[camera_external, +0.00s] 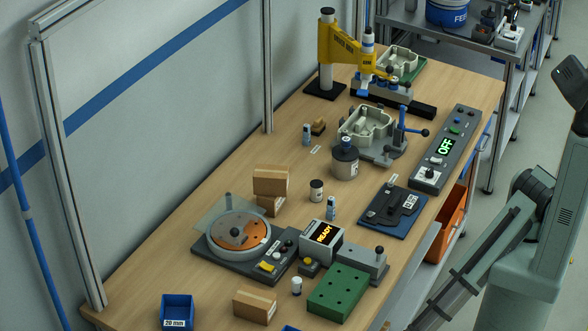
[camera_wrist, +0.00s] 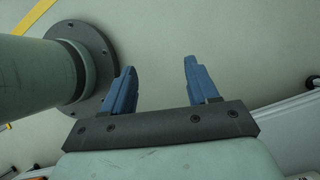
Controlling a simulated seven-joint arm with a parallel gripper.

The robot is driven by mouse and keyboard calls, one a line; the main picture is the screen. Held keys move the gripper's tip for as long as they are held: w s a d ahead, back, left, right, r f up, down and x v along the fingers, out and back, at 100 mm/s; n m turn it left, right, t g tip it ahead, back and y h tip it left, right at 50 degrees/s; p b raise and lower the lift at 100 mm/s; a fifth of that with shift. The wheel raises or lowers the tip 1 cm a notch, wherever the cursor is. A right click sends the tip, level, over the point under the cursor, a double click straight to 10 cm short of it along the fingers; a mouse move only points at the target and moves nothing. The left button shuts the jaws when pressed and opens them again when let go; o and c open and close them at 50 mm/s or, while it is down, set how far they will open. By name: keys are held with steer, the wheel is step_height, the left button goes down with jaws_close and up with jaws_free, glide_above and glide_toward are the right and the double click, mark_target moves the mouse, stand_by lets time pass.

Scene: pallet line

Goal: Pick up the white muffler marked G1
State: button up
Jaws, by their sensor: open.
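My gripper (camera_wrist: 160,65) shows in the wrist view with its two blue fingers wide apart and nothing between them. It points at the pale green-grey floor, beside my own round base. It is outside the external view, well away from the objects on the bench. In the external view, a small white cylinder with a dark top (camera_external: 297,286) stands upright near the front of the wooden bench, left of a green block. It may be the muffler. No G1 mark is readable on it, so I cannot tell for sure.
On the wooden bench (camera_external: 232,130), the green block with holes (camera_external: 338,292), the grey READY unit (camera_external: 321,240), a cardboard box (camera_external: 255,306) and the round orange-plate machine (camera_external: 238,238) surround the white cylinder. A blue bin (camera_external: 177,311) stands further left.

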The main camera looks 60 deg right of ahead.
steer(key=s+a+r, duration=0.3)
steer(key=s+a, duration=0.8)
steer(key=w+a+r+n+y, duration=0.1)
steer(key=w+a+r+n, duration=0.5)
steer(key=r, duration=0.7)
steer(key=w+a+r+n+t+y, duration=0.1)
steer(key=w+a+r+n, duration=0.25)
steer(key=a+r, duration=0.7)
steer(key=w+a+r+n, duration=0.4)
steer(key=a+r+n, duration=0.1)
steer(key=r, duration=1)
step_height(320, 180, up, 21)
steer(key=n+t+h, duration=0.1)
steer(key=t+h, duration=0.1)
steer(key=t, duration=0.3)
glide_above(298, 278)
steer(key=f, duration=0.8)
steer(key=shift+s+a+f, duration=0.1)
steer(key=shift+a+f, duration=0.15)
steer(key=shift+f, duration=0.1)
steer(key=shift+d+f, duration=0.2)
steer(key=shift+f, duration=2.35)
